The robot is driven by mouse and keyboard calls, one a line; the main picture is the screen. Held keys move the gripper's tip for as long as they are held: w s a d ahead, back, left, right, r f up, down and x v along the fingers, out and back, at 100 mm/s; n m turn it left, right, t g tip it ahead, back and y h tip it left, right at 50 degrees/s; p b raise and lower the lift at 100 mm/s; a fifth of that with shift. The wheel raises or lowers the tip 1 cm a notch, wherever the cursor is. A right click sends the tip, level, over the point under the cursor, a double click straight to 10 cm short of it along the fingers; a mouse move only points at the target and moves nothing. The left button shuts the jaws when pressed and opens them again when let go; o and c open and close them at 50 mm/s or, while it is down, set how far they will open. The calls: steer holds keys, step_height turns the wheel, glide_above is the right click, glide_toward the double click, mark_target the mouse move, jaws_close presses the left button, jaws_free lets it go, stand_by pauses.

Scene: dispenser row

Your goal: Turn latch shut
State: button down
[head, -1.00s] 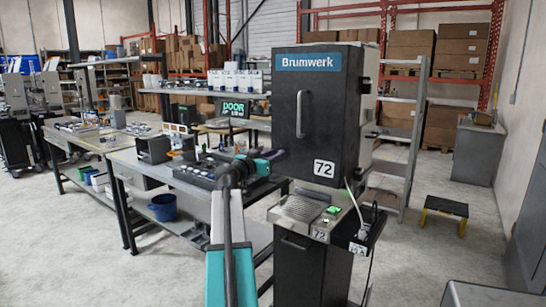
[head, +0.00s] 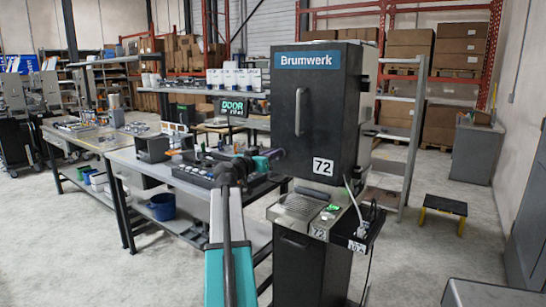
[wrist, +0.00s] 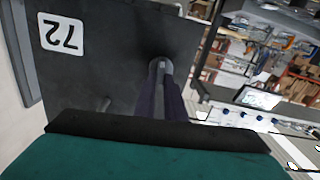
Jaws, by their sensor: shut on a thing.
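The dark dispenser door (head: 325,105) has a "Brumwerk" sign, a vertical grey handle (head: 298,112) and a "72" label. The door looks closed or nearly so; the head view does not show its seam clearly. In the wrist view, which is upside down, a grey rounded latch (wrist: 161,68) sits on the dark front. My gripper (wrist: 168,92) is shut on this latch, its dark fingers reaching to it. In the head view my gripper (head: 276,155) is at the door's lower left edge, and the latch is hidden there.
A screen (head: 232,107) behind shows green text starting with "DOOR". A metal tray (head: 300,207) juts out below the door, with a cable and a side box at its right. Workbenches (head: 190,185) stand at left. A yellow-legged step stool (head: 445,206) stands on open floor at right.

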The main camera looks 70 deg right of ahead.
steer(key=shift+w+d+f+n+p, duration=0.15)
steer(key=shift+w+n+p, duration=0.2)
steer(key=shift+n, duration=2.5)
steer(key=shift+w+f+n+p, duration=0.15)
steer(key=shift+n+p, duration=0.3)
steer(key=shift+n, duration=2.45)
steer(key=shift+w+d+f+n+p, duration=0.1)
steer(key=shift+w+n+p, duration=0.25)
steer(key=shift+n, duration=2.5)
steer(key=shift+s, duration=0.1)
steer(key=c, duration=1.8)
jaws_free()
steer(key=shift+f, duration=0.15)
steer(key=shift+s, duration=0.1)
steer(key=shift+a, duration=0.15)
